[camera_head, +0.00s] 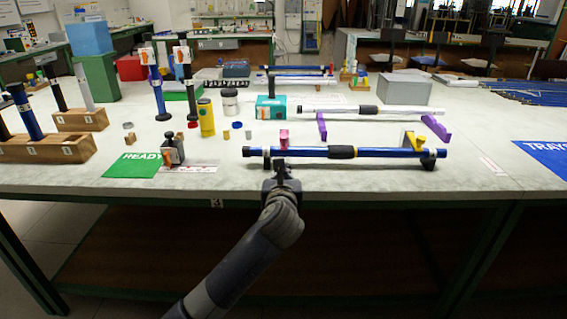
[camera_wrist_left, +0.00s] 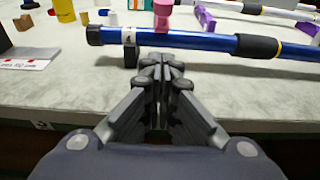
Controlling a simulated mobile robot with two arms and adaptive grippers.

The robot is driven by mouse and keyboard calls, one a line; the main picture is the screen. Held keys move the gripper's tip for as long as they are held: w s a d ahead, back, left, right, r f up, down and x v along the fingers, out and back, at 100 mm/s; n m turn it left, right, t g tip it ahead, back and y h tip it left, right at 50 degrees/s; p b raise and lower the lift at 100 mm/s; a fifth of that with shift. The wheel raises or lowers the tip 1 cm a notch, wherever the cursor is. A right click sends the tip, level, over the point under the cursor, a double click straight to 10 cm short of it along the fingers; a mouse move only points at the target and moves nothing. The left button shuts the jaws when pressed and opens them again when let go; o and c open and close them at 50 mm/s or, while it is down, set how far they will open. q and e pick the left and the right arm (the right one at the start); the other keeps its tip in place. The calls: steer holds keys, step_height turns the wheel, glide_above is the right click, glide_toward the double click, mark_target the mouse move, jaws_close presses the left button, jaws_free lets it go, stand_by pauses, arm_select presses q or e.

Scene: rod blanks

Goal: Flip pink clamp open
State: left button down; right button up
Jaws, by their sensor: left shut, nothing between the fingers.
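The pink clamp (camera_head: 284,139) stands upright at the left part of a blue rod (camera_head: 310,151), which lies across dark supports near the table's front edge. In the left wrist view the pink clamp (camera_wrist_left: 162,14) shows at the top, just behind the blue rod (camera_wrist_left: 190,41). My left gripper (camera_head: 281,172) is in front of the rod, below the pink clamp in the picture. In the wrist view its fingers (camera_wrist_left: 160,62) are together and hold nothing. I cannot tell whether the fingertips touch the rod. My right gripper is not in view.
A yellow clamp (camera_head: 415,142) stands at the rod's right end. Behind lies a white rod (camera_head: 340,109) on purple supports (camera_head: 435,127). A green READY mat (camera_head: 137,165) and a dark block with an orange tag (camera_head: 172,150) are to the left. The table front right is clear.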

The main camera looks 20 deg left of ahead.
mark_target(284, 156)
arm_select(q)
steer(key=b+x, duration=0.1)
steer(key=x, duration=0.6)
steer(key=shift+w+a+f+b, duration=0.1)
steer(key=shift+w+f+b, duration=0.1)
steer(key=shift+w+b, duration=0.1)
steer(key=shift+w+a+f, duration=0.15)
steer(key=shift+w+a, duration=0.05)
steer(key=shift+w, duration=0.5)
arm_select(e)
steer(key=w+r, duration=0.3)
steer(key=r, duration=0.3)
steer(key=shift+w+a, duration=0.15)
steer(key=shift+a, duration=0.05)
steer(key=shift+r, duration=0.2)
